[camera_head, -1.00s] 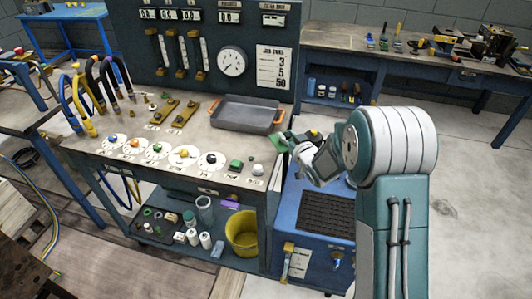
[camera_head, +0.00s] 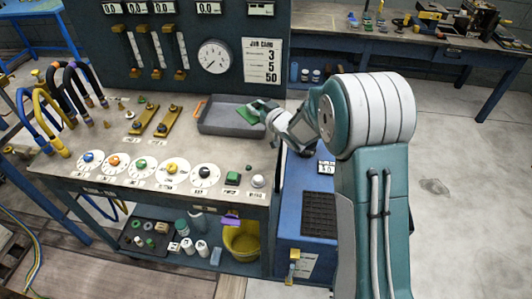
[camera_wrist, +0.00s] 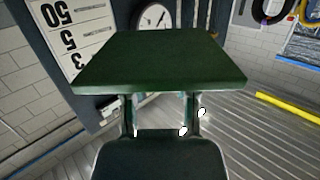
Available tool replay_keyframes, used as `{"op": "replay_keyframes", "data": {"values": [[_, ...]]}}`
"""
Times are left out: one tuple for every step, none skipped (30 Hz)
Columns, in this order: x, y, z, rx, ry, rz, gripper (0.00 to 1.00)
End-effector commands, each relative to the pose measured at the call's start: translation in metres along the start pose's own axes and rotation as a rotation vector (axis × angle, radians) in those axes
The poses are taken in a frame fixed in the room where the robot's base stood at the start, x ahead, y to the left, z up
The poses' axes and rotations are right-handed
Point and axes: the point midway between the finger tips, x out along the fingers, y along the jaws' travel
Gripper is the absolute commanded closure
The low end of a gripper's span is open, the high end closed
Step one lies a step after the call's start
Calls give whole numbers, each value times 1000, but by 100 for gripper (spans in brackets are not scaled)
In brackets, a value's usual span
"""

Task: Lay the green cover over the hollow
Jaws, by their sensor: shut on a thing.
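The green cover is a flat dark green plate (camera_wrist: 160,62) that fills the upper middle of the wrist view; a small green part of it shows in the head view (camera_head: 247,115). My gripper (camera_wrist: 160,112) is shut on its near edge. In the head view my gripper (camera_head: 262,112) is at the right end of a shallow grey tray (camera_head: 225,131), with the cover over the tray's right part. I cannot tell whether cover and tray touch. The tray's open inside is the only clear hollow I see; its right end is partly hidden.
The tray stands on a bench (camera_head: 120,165) with several dials along its front and brass pieces (camera_head: 145,119) left of the tray. A dark gauge panel (camera_head: 180,50) rises behind. A blue cabinet (camera_head: 300,228) stands right of the bench. Bench space in front of the tray is clear.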

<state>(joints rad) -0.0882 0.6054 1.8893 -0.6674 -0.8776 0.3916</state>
Motion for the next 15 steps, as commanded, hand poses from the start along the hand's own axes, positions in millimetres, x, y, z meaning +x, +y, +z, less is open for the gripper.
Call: {"op": "replay_keyframes", "data": {"values": [[-8, -5, 8, 0, -4, -1, 100], [-13, -8, 12, -2, -6, -1, 100], [-19, -11, 16, -3, -6, -1, 100], [-24, -13, 20, -5, -7, -1, 100], [-30, -15, 24, -5, -7, -1, 100], [-36, -17, 29, -7, -9, -1, 100], [-42, -19, 32, -7, -8, -1, 100], [-44, -20, 40, -6, -11, -2, 100], [-49, -20, 49, -6, -10, -2, 100], [-53, -20, 55, -4, -11, -1, 100], [-57, -19, 60, -4, -10, -1, 100], [-62, -19, 67, -3, -8, -1, 100], [-64, -20, 72, -3, -8, -1, 100], [-68, -20, 76, -2, -8, -1, 100], [-71, -19, 82, -1, -9, -2, 100]]}}
